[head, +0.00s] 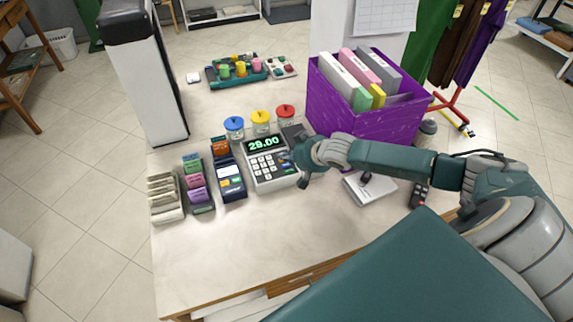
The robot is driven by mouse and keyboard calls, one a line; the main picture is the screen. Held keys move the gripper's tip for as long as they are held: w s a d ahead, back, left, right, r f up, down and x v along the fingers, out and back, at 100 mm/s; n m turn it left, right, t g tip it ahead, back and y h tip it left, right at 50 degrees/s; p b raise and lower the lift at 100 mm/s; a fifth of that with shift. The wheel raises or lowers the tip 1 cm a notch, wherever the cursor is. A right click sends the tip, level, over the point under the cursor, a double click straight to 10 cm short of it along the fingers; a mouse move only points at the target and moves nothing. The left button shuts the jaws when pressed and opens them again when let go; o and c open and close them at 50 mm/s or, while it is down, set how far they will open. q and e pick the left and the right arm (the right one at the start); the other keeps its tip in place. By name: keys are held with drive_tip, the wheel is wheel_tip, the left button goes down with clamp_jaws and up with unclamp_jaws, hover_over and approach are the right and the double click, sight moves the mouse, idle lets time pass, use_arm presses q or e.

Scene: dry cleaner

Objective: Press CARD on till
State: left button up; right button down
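The till (269,163) stands on the counter with a lit display (264,143) reading 29.00 in green. Its keypad (271,172) faces me; the key labels are too small to read, so I cannot pick out CARD. My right gripper (302,166) is at the till's right edge, reaching in from the right, and hides part of that side. I cannot tell whether it touches a key, and its fingers are too small and dark to judge their opening. My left gripper is not in view.
A blue card terminal (230,177) stands left of the till, beside card and ticket holders. Jars with coloured lids (261,123) stand behind it. A purple crate (338,112) of binders is at the back right, a white notepad (369,191) near my arm. The front counter (220,255) is clear.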

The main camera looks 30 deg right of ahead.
sight(288, 166)
drive_tip(key=shift+f, duration=0.15)
drive_tip(key=shift+f, duration=0.25)
drive_tip(key=shift+f, duration=0.35)
idle(1.0)
drive_tip(key=shift+r, duration=0.1)
drive_tip(key=shift+r+p, duration=0.65)
drive_tip(key=shift+p, duration=0.2)
wheel_tip(288, 166, up, 5)
drive_tip(key=p, duration=0.5)
